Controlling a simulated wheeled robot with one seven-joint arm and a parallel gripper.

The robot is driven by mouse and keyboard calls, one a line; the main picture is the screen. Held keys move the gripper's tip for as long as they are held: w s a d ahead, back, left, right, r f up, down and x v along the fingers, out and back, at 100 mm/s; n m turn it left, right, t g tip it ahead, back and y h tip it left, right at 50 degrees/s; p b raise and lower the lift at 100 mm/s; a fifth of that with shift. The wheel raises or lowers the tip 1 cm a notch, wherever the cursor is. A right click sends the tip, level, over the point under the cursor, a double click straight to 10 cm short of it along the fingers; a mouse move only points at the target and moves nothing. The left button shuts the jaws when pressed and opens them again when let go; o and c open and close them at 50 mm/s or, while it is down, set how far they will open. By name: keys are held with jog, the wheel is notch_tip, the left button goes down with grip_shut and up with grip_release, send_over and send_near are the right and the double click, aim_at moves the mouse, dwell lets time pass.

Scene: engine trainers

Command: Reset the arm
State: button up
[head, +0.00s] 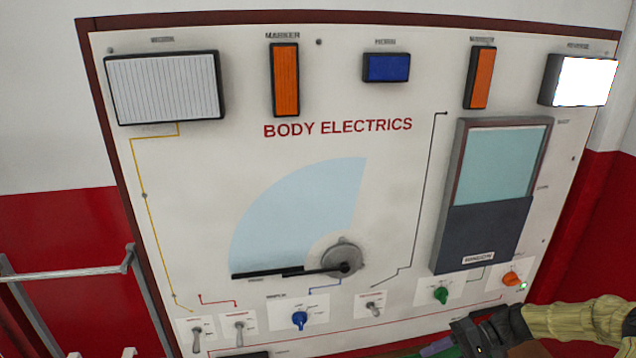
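My arm (575,320) reaches in from the lower right corner of the head view. My gripper (468,338) is a dark shape at its end, near the bottom edge, in front of the lower right part of the panel. It is partly cut off by the frame, and its fingers are not clear enough to tell open from shut. I cannot tell whether it touches the panel.
The white "BODY ELECTRICS" panel (200,215) fills most of the view. An orange knob (512,279), a green knob (440,295), a blue knob (299,319) and several toggle switches line its lower part. A metal rail (65,273) stands at left.

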jog(key=s+a+r+n+t+h, duration=0.3)
jog(key=s+a+r+h, duration=0.6)
jog(key=h, duration=0.4)
jog(key=shift+s+a+n+t, duration=0.3)
jog(key=shift+s+a+t, duration=0.3)
jog(key=shift+a, duration=0.55)
